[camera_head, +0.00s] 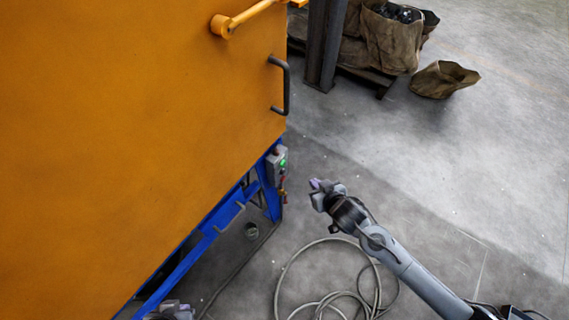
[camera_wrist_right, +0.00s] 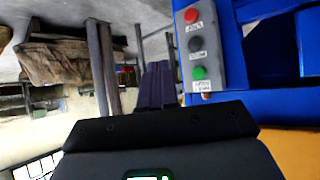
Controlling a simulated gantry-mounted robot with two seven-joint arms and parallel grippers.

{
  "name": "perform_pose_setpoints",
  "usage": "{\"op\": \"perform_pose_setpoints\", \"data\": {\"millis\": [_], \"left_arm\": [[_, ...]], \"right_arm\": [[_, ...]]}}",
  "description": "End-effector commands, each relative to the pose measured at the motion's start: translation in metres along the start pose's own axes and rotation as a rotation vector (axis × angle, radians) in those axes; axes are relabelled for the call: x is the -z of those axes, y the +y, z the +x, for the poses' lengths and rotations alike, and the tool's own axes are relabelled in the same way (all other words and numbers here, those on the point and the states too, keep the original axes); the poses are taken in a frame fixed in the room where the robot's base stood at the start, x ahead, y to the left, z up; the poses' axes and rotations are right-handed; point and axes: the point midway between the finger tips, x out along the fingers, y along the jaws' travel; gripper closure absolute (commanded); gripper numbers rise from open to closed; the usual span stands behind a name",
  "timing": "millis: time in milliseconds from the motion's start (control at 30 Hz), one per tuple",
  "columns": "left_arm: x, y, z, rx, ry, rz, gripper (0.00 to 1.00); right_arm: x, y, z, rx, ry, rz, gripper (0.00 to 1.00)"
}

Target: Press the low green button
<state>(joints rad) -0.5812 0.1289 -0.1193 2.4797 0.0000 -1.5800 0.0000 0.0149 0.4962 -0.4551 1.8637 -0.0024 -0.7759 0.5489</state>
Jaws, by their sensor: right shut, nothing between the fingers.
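A grey button box (camera_head: 276,165) is fixed to the blue frame at the cabinet's lower right corner. Its green button (camera_head: 283,162) shows in the head view. In the right wrist view the green button (camera_wrist_right: 199,72) is the lowest on the box, under a black button (camera_wrist_right: 195,45) and a red button (camera_wrist_right: 191,15). My right gripper (camera_head: 315,184) is shut and empty, to the right of the box and apart from it. Its purple fingers (camera_wrist_right: 157,82) show together left of the box in the wrist view. My left gripper (camera_head: 170,312) shows only partly at the bottom edge.
The large orange cabinet (camera_head: 130,110) fills the left, with a black handle (camera_head: 286,85) above the button box. A blue frame (camera_head: 190,262) runs below it. A hose (camera_head: 285,275) lies coiled on the floor. Sacks (camera_head: 395,40) stand at the back. The floor at right is clear.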

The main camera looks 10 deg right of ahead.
Motion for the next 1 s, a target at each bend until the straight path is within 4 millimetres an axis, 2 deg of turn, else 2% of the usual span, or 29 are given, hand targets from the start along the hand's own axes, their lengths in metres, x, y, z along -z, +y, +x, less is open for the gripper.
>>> {"op": "perform_pose_setpoints", "data": {"millis": [500,700,1000], "left_arm": [[-0.012,0.005,0.042,-0.011,0.003,-0.013,1.0],[-0.011,0.005,0.039,-0.011,0.002,-0.013,1.0],[-0.012,0.003,0.039,-0.005,0.002,-0.005,1.0]], "right_arm": [[0.026,-0.029,0.042,0.001,0.002,0.0,1.0],[0.038,-0.037,0.052,0.0,0.001,0.002,1.0],[0.042,-0.043,0.058,0.0,0.0,0.0,1.0]]}}
